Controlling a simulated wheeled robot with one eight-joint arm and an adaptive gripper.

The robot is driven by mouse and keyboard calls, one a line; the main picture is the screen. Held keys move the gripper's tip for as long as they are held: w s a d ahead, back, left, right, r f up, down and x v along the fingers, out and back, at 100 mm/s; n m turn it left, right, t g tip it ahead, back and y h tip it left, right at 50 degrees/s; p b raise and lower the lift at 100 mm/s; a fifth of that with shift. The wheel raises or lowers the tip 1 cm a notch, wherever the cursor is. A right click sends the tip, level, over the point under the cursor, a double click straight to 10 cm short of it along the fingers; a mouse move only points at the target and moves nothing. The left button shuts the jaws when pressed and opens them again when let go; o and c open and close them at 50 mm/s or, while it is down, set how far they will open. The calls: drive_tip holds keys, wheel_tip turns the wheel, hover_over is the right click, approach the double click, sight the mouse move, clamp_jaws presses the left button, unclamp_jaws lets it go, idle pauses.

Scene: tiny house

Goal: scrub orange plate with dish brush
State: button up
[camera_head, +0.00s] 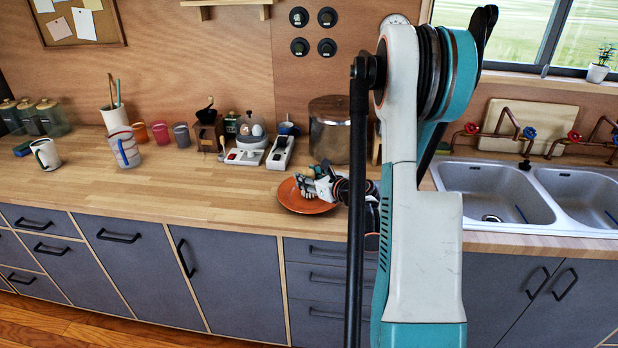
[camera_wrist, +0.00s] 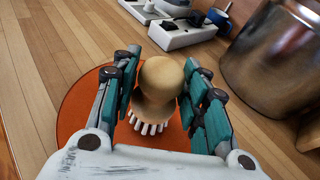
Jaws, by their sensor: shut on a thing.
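The orange plate (camera_head: 290,199) lies on the wooden counter, left of my arm in the head view. In the wrist view the plate (camera_wrist: 75,125) shows beneath my gripper. My gripper (camera_wrist: 160,85) is shut on the dish brush (camera_wrist: 160,80), with its fingers on both sides of the round wooden handle. The brush's white bristles (camera_wrist: 148,127) point down over the plate. I cannot tell whether the bristles touch it. In the head view my gripper (camera_head: 318,186) is over the plate and hides part of it, and the brush is hard to make out.
A large metal pot (camera_head: 329,130) stands behind the plate. White power strips (camera_head: 280,152) and an egg cooker (camera_head: 252,133) are behind left. Mugs and cups stand farther left, including a striped cup (camera_head: 123,148). A double sink (camera_head: 495,195) is at the right. The counter left of the plate is clear.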

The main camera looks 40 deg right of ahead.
drive_tip(key=shift+f+b, duration=0.55)
drive_tip(key=shift+b, duration=0.05)
idle(0.6)
drive_tip(key=shift+d, duration=0.1)
